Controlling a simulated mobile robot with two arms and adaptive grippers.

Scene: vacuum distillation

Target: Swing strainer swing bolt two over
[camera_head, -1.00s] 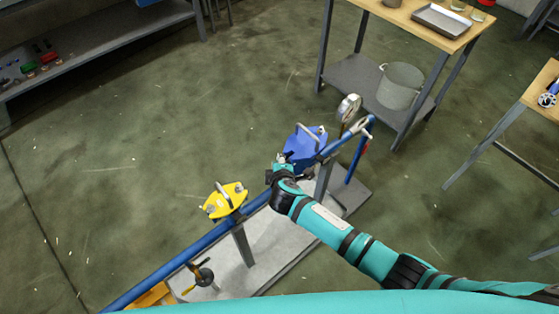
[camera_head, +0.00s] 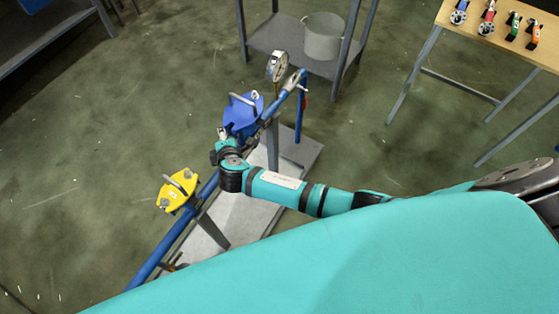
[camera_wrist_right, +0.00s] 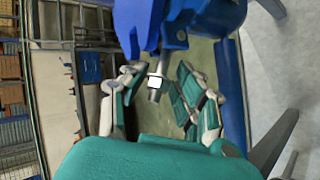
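A blue housing (camera_head: 243,112) with a grey handle on top, which looks like the strainer, sits on the blue pipe in the head view. My right arm reaches in from the right, and its dark end with the right gripper (camera_head: 222,152) is at the housing's near left side. The fingers are too small and hidden to read. In the right wrist view the blue housing (camera_wrist_right: 190,22) fills the top, and a metal bolt with a bright nut (camera_wrist_right: 155,82) shows below it. No finger is clearly seen closed on the bolt. My left gripper is out of view.
A yellow-topped fitting (camera_head: 178,190) stands on the same blue pipe (camera_head: 165,245), left of my arm. A round gauge (camera_head: 277,66) rises behind the housing. A grey bucket (camera_head: 323,37) stands on a shelf at the back. A wooden table (camera_head: 485,22) holds several small coloured tools.

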